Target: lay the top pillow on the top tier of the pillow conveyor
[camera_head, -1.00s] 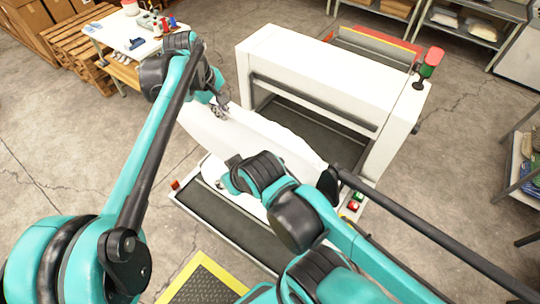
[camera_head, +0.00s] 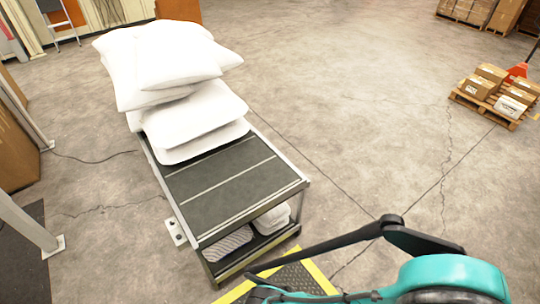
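A two-tier pillow conveyor (camera_head: 262,150) stands left of centre, with a dark top belt and a metal frame. White pillows are heaped on the far end of its top tier. The topmost pillow (camera_head: 178,62) lies a little tilted on the heap, over other pillows. Two flatter pillows (camera_head: 195,112) lie stacked at the near side of the heap. The near part of the top tier (camera_head: 225,185) is bare. One of my arms shows at the bottom right, but neither gripper is in view.
The lower tier holds a white pillow (camera_head: 272,218) and a grey patterned one (camera_head: 228,246). A yellow-edged black mat (camera_head: 295,280) lies at the conveyor's near end. A pallet of boxes (camera_head: 492,105) stands far right. The floor between is clear.

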